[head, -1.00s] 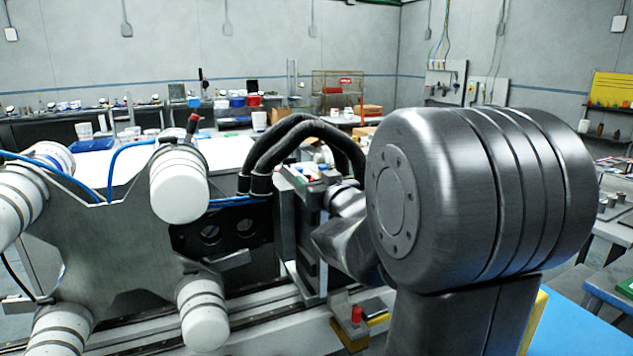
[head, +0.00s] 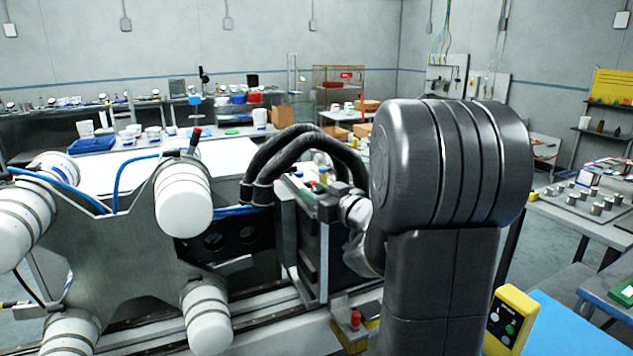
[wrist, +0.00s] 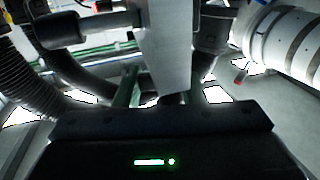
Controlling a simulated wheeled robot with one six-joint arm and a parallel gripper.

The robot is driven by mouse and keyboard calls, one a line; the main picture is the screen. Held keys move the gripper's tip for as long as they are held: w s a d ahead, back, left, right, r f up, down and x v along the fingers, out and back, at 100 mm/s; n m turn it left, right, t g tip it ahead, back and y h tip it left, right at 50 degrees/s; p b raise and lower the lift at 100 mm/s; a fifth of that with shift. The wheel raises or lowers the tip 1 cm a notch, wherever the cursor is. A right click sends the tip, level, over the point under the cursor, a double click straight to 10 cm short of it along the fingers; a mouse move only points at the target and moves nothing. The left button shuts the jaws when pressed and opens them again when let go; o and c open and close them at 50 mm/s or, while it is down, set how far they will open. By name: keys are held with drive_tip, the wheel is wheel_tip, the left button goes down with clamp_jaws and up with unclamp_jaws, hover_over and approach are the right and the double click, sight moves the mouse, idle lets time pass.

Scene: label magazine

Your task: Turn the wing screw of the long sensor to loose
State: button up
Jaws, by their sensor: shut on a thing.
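In the wrist view my gripper (wrist: 163,82) has its dark body with a green light along the bottom. Two greenish fingers reach up from it on either side of a broad grey bar (wrist: 165,50). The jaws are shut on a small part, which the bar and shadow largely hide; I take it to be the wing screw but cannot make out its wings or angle. The long sensor cannot be told apart clearly. In the head view my arm covers the gripper, and the screw is hidden.
White cylinders on a grey plate (head: 105,250) stand at left in the head view, with blue hoses. Thick black hoses (head: 290,150) arch close to my arm. A yellow button box (head: 510,320) is at lower right. A white cylinder (wrist: 290,40) is right of my gripper.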

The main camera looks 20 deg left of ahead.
drive_tip(key=n+g+p, duration=0.1)
drive_tip(key=g, duration=0.1)
drive_tip(key=n+g+y+p, duration=0.1)
drive_tip(key=p, duration=0.1)
drive_tip(key=shift+w+d+r+n+g, duration=0.1)
drive_tip(key=shift+r+n+g, duration=0.1)
drive_tip(key=shift+n+g, duration=0.15)
drive_tip(key=n+g+p, duration=0.1)
drive_tip(key=g, duration=0.1)
drive_tip(key=n+g+p, duration=0.1)
drive_tip(key=n+g, duration=0.1)
drive_tip(key=g, duration=0.1)
drive_tip(key=shift+f+n+g+y+p, duration=0.1)
drive_tip(key=shift+n+g+y+p, duration=0.15)
drive_tip(key=shift+g+y+p, duration=0.15)
drive_tip(key=n+g+h+p, duration=0.1)
drive_tip(key=n+g, duration=0.2)
drive_tip(key=g, duration=0.1)
drive_tip(key=n+g+h+p, duration=0.1)
drive_tip(key=n+g+h, duration=0.1)
drive_tip(key=g, duration=0.3)
drive_tip(key=shift+f+n, duration=0.1)
drive_tip(key=shift+n, duration=0.5)
drive_tip(key=shift+s+h, duration=0.2)
drive_tip(key=shift+h, duration=0.1)
drive_tip(key=o, duration=1)
drive_tip(key=shift+b+v, duration=0.45)
drive_tip(key=shift+v, duration=3.25)
